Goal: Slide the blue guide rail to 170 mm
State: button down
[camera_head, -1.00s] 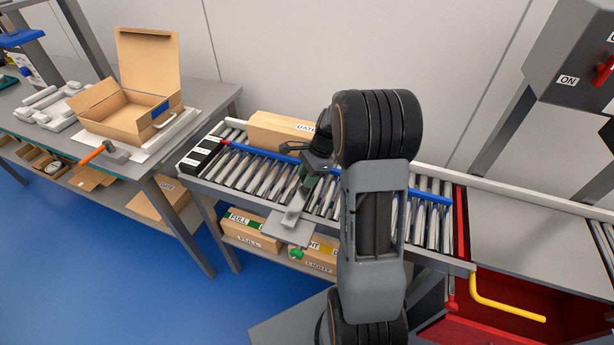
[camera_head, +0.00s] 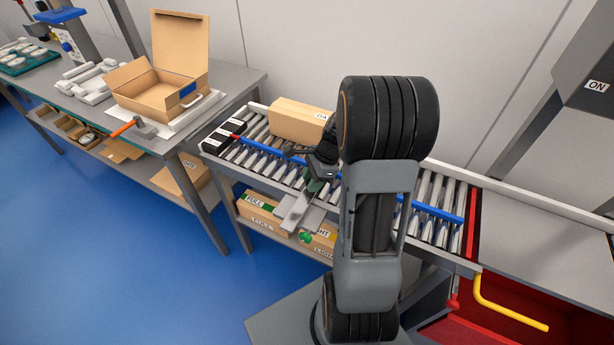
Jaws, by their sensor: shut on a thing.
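The blue guide rail (camera_head: 436,209) runs lengthwise above the rollers of the conveyor (camera_head: 446,190). Its left end has a red tip (camera_head: 234,135) by black blocks with white labels (camera_head: 221,140), too small to read. My gripper (camera_head: 308,158) is at the rail's middle part, shut on the rail as far as I can see. My arm hides part of the rail and the jaws' exact contact. A cardboard box (camera_head: 297,120) stands on the rollers behind the rail, left of my arm.
A grey bench (camera_head: 236,80) on the left holds an open carton (camera_head: 138,97) and a hammer (camera_head: 135,125). Labelled boxes (camera_head: 262,213) sit on a shelf under the conveyor. A red bin with a yellow handle (camera_head: 508,316) is at the right. Blue floor lies clear at lower left.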

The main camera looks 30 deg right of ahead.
jog(key=shift+d, duration=0.1)
jog(key=c, duration=1)
grip_release()
jog(key=shift+o, duration=1.1)
jog(key=p+v, duration=0.1)
jog(key=v, duration=1.2)
jog(key=shift+r, duration=0.4)
jog(key=shift+d, duration=0.1)
